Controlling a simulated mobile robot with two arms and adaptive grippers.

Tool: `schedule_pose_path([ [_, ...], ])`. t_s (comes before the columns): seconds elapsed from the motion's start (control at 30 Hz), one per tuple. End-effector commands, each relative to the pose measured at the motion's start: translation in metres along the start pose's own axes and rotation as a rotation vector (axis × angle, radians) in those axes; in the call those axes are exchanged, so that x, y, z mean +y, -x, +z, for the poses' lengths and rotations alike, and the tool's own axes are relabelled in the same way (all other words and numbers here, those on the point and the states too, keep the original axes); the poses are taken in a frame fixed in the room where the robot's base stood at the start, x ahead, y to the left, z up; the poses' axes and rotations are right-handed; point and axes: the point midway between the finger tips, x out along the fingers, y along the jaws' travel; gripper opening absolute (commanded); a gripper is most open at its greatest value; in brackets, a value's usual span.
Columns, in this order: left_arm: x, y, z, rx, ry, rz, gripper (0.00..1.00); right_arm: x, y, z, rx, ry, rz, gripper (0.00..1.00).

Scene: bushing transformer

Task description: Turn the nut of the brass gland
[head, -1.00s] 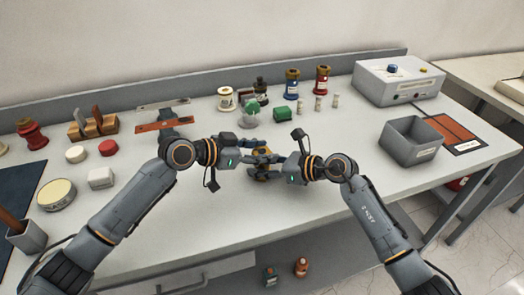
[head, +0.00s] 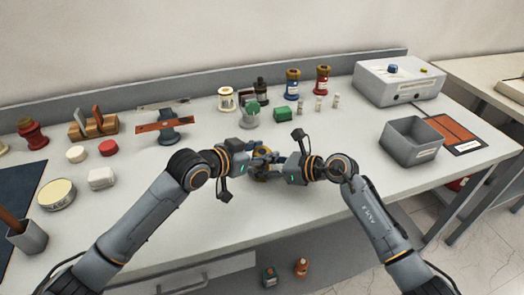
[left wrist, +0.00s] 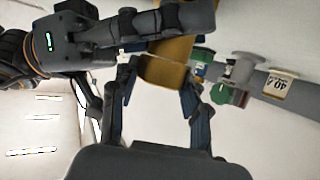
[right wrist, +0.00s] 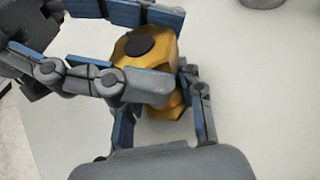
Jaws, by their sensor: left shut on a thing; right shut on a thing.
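The brass gland (head: 263,166) is held above the table between my two grippers, mostly hidden by them in the head view. In the right wrist view the gland (right wrist: 158,88) shows as faceted brass with a dark round end and a narrower faceted part below. My left gripper (head: 260,160) is shut on the gland, and its blue-padded fingers cross the wider part in the right wrist view. My right gripper (right wrist: 162,105) is shut on the gland near the narrower part. In the left wrist view the gland (left wrist: 165,75) sits between the left fingers; which part is the nut is unclear.
A grey bin (head: 410,145) stands to the right, with a grey instrument box (head: 398,82) behind it. The table in front is clear.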

Motion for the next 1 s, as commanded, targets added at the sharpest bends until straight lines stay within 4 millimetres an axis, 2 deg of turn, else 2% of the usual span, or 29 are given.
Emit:
schedule_pose_path([
  [0.03, 0.004, -0.001, 0.003, -0.004, 0.004, 0.009, 0.14, 0.003, -0.003, -0.014, 0.026, -0.007, 0.008, 0.00],
  [0.07, 0.004, -0.001, 0.003, -0.004, 0.004, 0.009, 0.48, 0.003, -0.003, -0.014, 0.026, -0.007, 0.008, 0.00],
  [0.17, 0.004, -0.001, 0.003, -0.004, 0.004, 0.009, 0.68, 0.003, -0.003, -0.014, 0.026, -0.007, 0.008, 0.00],
  [0.2, 0.003, -0.001, 0.003, -0.003, 0.003, 0.008, 0.70, 0.003, -0.003, -0.014, 0.026, -0.007, 0.008, 0.00],
  [0.57, 0.001, 0.004, 0.002, -0.001, 0.001, 0.003, 0.70, 0.003, -0.003, -0.014, 0.026, -0.006, 0.008, 0.00],
  [0.67, 0.001, 0.016, 0.002, -0.001, -0.001, 0.003, 0.70, 0.003, -0.003, -0.014, 0.026, -0.006, 0.008, 0.00],
  [1.0, 0.002, 0.087, 0.002, -0.002, -0.002, 0.003, 0.70, 0.003, -0.003, -0.014, 0.026, -0.006, 0.008, 0.00],
])
